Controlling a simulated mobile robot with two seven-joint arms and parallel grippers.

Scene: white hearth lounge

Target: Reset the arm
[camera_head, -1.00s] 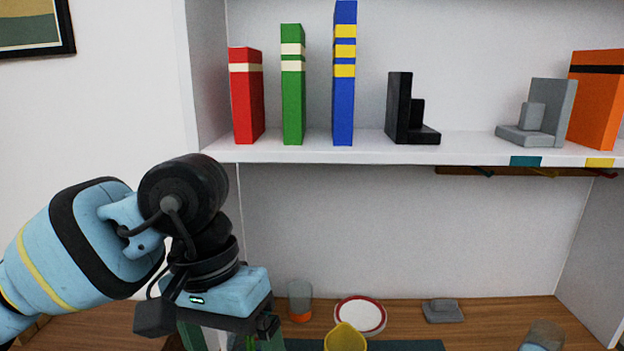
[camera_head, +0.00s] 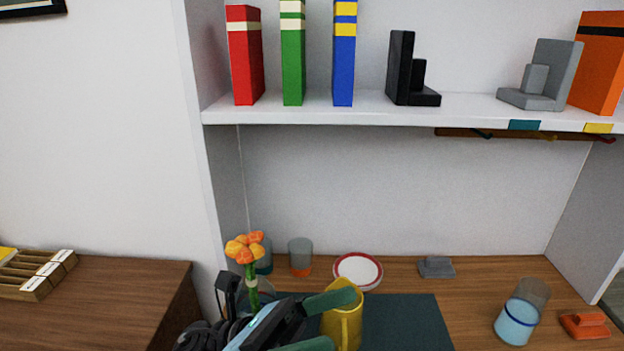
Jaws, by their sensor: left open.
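My left gripper (camera_head: 338,320) is low at the bottom centre of the head view, with its two green fingers pointing right and spread apart. Part of a yellow mug (camera_head: 345,330) shows between and behind the fingertips; I cannot tell whether they touch it. I see nothing held in the fingers. The left arm's links are mostly below the picture's edge. My right gripper is not in view.
An orange flower (camera_head: 245,248) stands just behind the gripper. A dark mat (camera_head: 405,325), a red-rimmed plate (camera_head: 358,270), clear glasses (camera_head: 301,256) and a blue-bottomed glass (camera_head: 520,318) are on the wooden top. The shelf (camera_head: 380,110) above holds books and bookends.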

